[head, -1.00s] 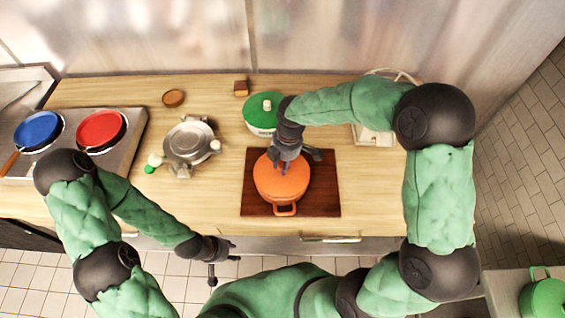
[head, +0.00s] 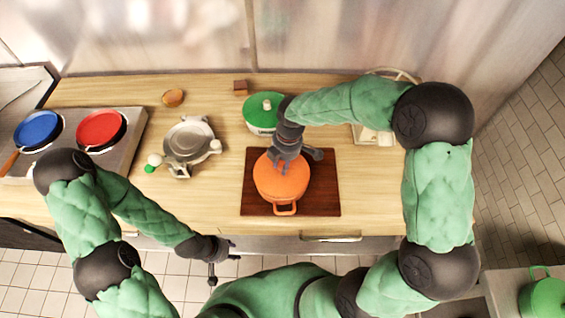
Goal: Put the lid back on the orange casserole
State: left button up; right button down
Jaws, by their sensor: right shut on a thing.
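The orange casserole (head: 285,207) stands on a dark wooden board with a loop handle toward me. Its orange lid (head: 291,185) shows as a round disc directly over the pot. Whether its rim is fully seated cannot be told from above. My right gripper (head: 284,167) comes down over the lid's far side and is shut on it; the fingers hide the grip point. My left gripper (head: 224,265) is open and empty, in front of the counter's near edge.
A green lidded pot (head: 263,112) stands just behind the casserole. The wooden board (head: 325,190) has bare space on its right. A metal appliance (head: 189,142) stands left. Blue (head: 38,130) and red (head: 101,130) pans sit on the hob.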

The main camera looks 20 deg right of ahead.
dwell(0.4)
jog(key=shift+c, duration=2.2)
grip_release()
jog(key=shift+r, duration=0.15)
jog(key=shift+r+p, duration=2.75)
jog(key=shift+r, duration=0.6)
grip_shut()
jog(key=shift+f+b, duration=1.7)
jog(key=shift+f, duration=0.95)
